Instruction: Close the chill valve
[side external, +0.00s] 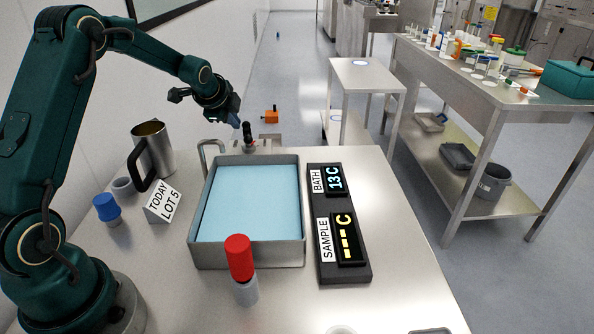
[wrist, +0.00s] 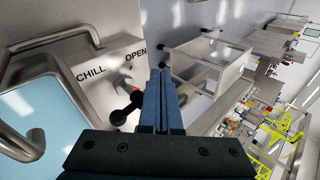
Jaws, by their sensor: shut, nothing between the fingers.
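The chill valve has a black knobbed handle (wrist: 130,109) on a metal housing marked CHILL and OPEN, with a small red mark near the handle. In the side view the valve handle (side external: 248,135) stands upright behind the bath. My gripper (side external: 236,122) is just above and left of it there, pointing down. In the wrist view my gripper's blue fingers (wrist: 161,72) are shut and empty, right beside the handle. They hide part of the housing's right side, and I cannot tell whether they touch the handle.
The bath tray (side external: 297,215) of light blue liquid has metal loop handles. A display board (side external: 345,270) reads bath 13 C and sample dashes. A red-capped tube (side external: 240,262), a steel mug (side external: 157,152), a lot sign (side external: 164,202) and a blue-capped container (side external: 106,209) stand around it.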

